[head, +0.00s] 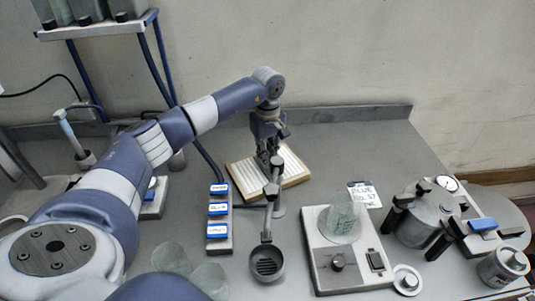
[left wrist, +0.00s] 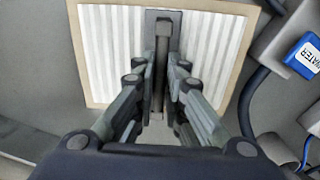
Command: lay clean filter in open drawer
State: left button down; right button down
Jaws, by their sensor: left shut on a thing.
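The filter (head: 295,166) is a pleated white panel in a tan frame, below my left gripper in the head view. It also fills the top of the left wrist view (left wrist: 215,50), with a dark upright grip piece (left wrist: 163,28) at its middle. My left gripper (head: 273,160) is shut on this grip piece, and its fingers stand on both sides of it in the left wrist view (left wrist: 161,80). The gripper hides part of the filter. I cannot tell whether the filter touches the bench. No open drawer shows. My right gripper is not in view.
A slotted dark cup on an arm (head: 267,264) stands in front of the filter. A strip with blue labels (head: 219,230) is to its left. A beaker (head: 343,218) on a white instrument and a metal pot (head: 425,215) crowd the right. The back bench (head: 350,135) is clear.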

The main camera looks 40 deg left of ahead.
pick_arm(q)
jog(key=c, duration=1.7)
grip_release()
jog(key=shift+o, duration=0.2)
